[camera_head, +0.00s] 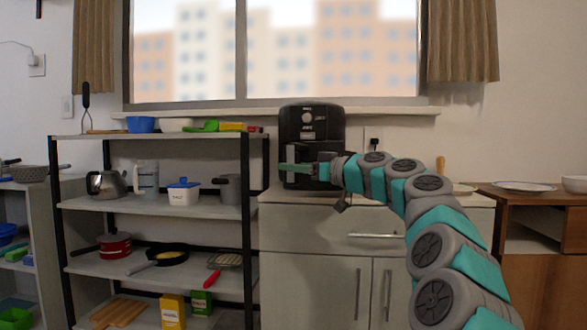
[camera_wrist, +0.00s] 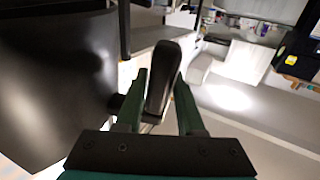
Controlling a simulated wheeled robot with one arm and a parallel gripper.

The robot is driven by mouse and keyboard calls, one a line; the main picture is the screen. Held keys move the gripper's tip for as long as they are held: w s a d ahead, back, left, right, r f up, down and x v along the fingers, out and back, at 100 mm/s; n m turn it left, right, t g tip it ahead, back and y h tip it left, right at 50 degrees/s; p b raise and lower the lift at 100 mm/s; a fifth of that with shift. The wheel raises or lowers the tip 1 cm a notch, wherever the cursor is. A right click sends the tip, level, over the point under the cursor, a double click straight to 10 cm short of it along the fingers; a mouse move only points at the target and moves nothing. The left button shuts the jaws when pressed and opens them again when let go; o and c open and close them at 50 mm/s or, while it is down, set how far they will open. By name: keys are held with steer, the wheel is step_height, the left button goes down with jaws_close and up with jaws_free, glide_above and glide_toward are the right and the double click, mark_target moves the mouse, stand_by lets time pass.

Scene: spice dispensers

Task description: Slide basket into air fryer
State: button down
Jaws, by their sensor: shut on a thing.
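The black air fryer (camera_head: 312,125) stands upright on the counter under the window, its round dial facing me. My gripper (camera_head: 290,168) is in front of its lower half, with its green fingers pointing left. In the wrist view, the two green fingers of my gripper (camera_wrist: 160,88) are shut on the dark basket handle (camera_wrist: 166,60), one on each side of it. A large dark curved surface (camera_wrist: 55,80) fills the left of the wrist view beside the handle. How far the basket is in the air fryer is hidden by my gripper and arm.
A shelf rack (camera_head: 150,205) with kettle, pots and pans stands to the left. The cabinet (camera_head: 310,245) under the air fryer has drawers and doors. A wooden table (camera_head: 540,198) with a plate is at the right. The window sill is behind the air fryer.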

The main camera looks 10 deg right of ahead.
steer(key=shift+r, duration=0.1)
steer(key=shift+n+g+y, duration=0.5)
steer(key=shift+n+y, duration=0.1)
steer(key=shift+r+p, duration=0.1)
steer(key=shift+p, duration=0.45)
steer(key=shift+n+g+y+p, duration=0.3)
steer(key=shift+n+y, duration=0.1)
steer(key=shift+n+g+y+p, duration=0.3)
steer(key=shift+n+g+p, duration=0.1)
steer(key=shift+p, duration=0.15)
steer(key=shift+n+g+y+p, duration=0.3)
steer(key=shift+y+p, duration=0.1)
steer(key=shift+p, duration=0.45)
steer(key=shift+n+g+y+p, duration=0.6)
steer(key=shift+n+g+p, duration=0.4)
steer(key=shift+p, duration=1.45)
steer(key=shift+a, duration=0.1)
